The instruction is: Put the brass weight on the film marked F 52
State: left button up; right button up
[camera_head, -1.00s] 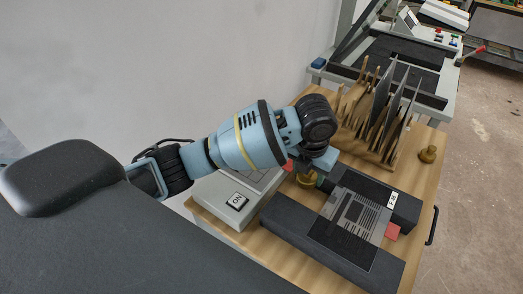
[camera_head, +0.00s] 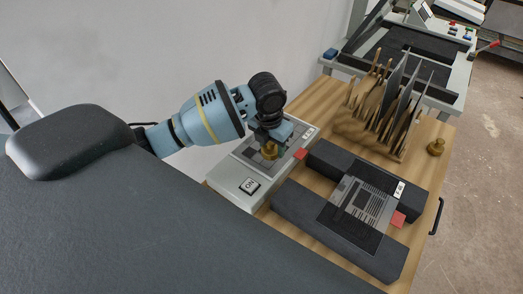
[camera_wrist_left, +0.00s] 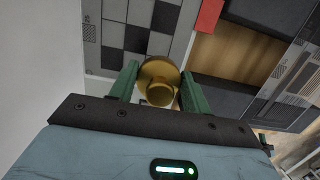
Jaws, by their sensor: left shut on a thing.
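My left gripper (camera_head: 275,137) is shut on a brass weight (camera_head: 269,151), a round knobbed piece. In the left wrist view the weight (camera_wrist_left: 158,82) sits between the green fingers, over a grey film with dark squares (camera_wrist_left: 125,40). That film (camera_head: 255,148) lies on the light box (camera_head: 222,178) with the ON button. I cannot tell whether the weight touches it. A label (camera_head: 310,132) lies at the box's far end, too small to read surely. Another film (camera_head: 362,203), with stripes and a white label, spans two dark blocks. My right gripper is not in view.
A wooden rack (camera_head: 372,137) holds several upright dark plates at the back. A grey machine (camera_head: 450,95) stands beyond the table.

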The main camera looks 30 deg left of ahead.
aim_at(263, 151)
pick_arm(q)
jog(key=a, duration=0.2)
jog(key=shift+s+a, duration=0.1)
jog(key=shift+a, duration=0.25)
jog(key=shift+f+p, duration=0.3)
jog(key=shift+f, duration=1.5)
jog(key=shift+f, duration=0.1)
jog(key=o, duration=1.3)
jog(key=shift+f, duration=0.1)
jog(key=r, duration=0.4)
jog(key=s+r, duration=0.1)
jog(key=r, duration=0.3)
jog(key=s+r, duration=0.1)
jog(key=r, duration=0.3)
jog(key=shift+r, duration=0.1)
jog(key=shift+w, duration=0.1)
